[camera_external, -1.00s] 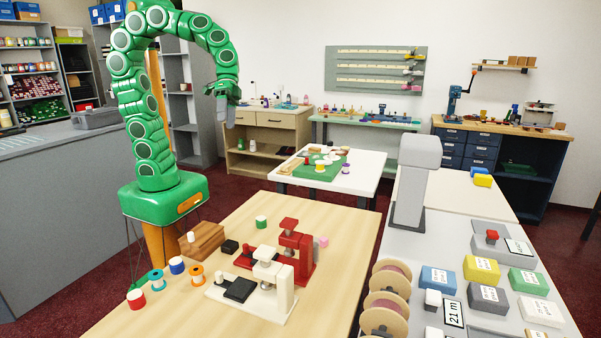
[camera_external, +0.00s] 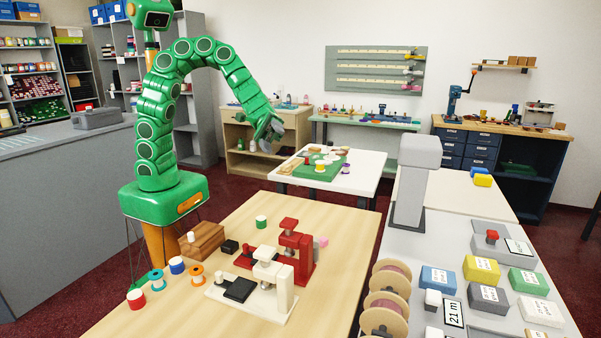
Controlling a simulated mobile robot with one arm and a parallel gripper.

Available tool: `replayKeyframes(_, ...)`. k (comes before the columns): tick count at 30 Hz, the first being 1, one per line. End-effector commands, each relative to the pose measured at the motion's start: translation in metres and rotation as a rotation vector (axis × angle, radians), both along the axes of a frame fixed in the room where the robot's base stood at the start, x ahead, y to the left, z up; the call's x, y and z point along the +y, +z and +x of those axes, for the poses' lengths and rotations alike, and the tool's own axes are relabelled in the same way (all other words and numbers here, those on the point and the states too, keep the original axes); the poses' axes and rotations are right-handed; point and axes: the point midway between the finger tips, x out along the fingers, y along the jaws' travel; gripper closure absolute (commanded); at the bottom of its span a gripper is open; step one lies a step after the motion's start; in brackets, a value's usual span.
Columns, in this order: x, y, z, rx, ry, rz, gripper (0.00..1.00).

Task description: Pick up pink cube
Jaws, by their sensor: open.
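My gripper (camera_external: 264,148) is open and empty. It hangs in the air at the end of my green arm, well above the cube and up and left of it in the picture. Nothing is between its fingers.
On the wooden table (camera_external: 345,225) stand a white press (camera_external: 280,290), a brown wooden block (camera_external: 203,240) and several spools. A grey counter (camera_external: 415,260) on the right holds labelled boxes. The far right part of the wooden table is clear.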

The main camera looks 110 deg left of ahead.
Motion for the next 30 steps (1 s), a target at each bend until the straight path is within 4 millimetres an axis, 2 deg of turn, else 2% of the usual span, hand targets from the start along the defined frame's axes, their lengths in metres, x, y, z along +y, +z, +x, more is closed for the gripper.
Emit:
replayKeyframes(6,0.023,-0.051,0.043,0.170,0.188,-0.206,0.43)
replayKeyframes(11,0.042,-0.102,0.065,0.318,0.332,-0.335,0.43)
replayKeyframes(13,0.050,-0.128,0.071,0.388,0.394,-0.388,0.43)
replayKeyframes(17,0.063,-0.181,0.076,0.527,0.511,-0.475,0.43)
replayKeyframes(21,0.073,-0.237,0.072,0.671,0.625,-0.550,0.43)
replayKeyframes(24,0.078,-0.268,0.067,0.751,0.689,-0.587,0.43)
replayKeyframes(27,0.080,-0.289,0.062,0.804,0.731,-0.611,0.43)
replayKeyframes(30,0.082,-0.298,0.060,0.831,0.751,-0.622,0.43)
